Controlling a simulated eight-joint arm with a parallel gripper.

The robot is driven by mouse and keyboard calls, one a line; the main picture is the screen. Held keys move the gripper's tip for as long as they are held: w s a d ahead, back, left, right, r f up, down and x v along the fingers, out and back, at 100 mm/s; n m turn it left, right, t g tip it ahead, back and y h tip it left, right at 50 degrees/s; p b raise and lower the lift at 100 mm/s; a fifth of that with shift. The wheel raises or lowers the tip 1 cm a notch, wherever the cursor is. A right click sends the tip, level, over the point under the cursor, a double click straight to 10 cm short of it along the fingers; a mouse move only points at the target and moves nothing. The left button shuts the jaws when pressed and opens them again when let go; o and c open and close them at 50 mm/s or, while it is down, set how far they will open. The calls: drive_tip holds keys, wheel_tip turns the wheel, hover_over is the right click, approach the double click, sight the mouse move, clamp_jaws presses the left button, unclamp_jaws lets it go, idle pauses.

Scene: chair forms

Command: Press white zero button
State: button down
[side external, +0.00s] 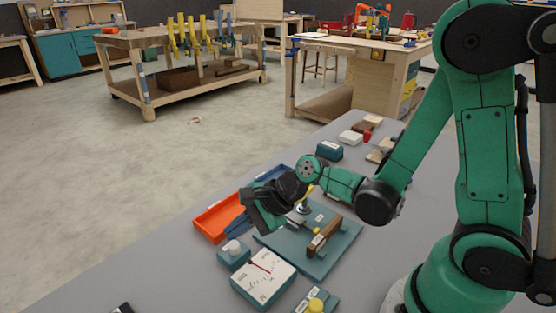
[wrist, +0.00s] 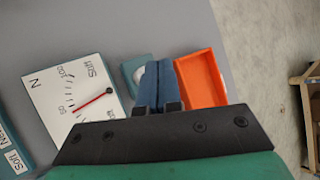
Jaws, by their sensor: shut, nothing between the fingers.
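The white button (side external: 234,246) is a round white knob on a small teal box (side external: 233,259), beside the dial gauge. In the wrist view the white button (wrist: 138,75) shows only in part, with its right side hidden behind my fingers. My gripper (side external: 232,227) is shut and empty, its blue fingers pointing down and left just above and behind the button in the side view. In the wrist view my gripper's fingers (wrist: 159,66) lie together, right of the button. I cannot tell whether they touch it.
The white dial gauge (side external: 263,277) has a red needle. An orange tray (side external: 216,220) lies behind my fingers. A teal board (side external: 322,256) with a brown-handled part (side external: 325,236) lies to the right. A yellow button (side external: 317,304) sits at the front.

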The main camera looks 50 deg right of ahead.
sight(239, 243)
drive_tip(key=shift+r, duration=2.5)
drive_tip(key=s+d+r+n+h, duration=0.1)
drive_tip(key=s+d+n+h, duration=0.1)
drive_tip(key=n, duration=0.7)
drive_tip(key=s+d+r+n+h, duration=0.2)
drive_tip(key=d+n, duration=0.4)
drive_tip(key=n, duration=0.3)
drive_tip(key=shift+s+r+n+h, duration=0.3)
drive_tip(key=shift+s+h, duration=0.45)
drive_tip(key=shift+h, duration=0.35)
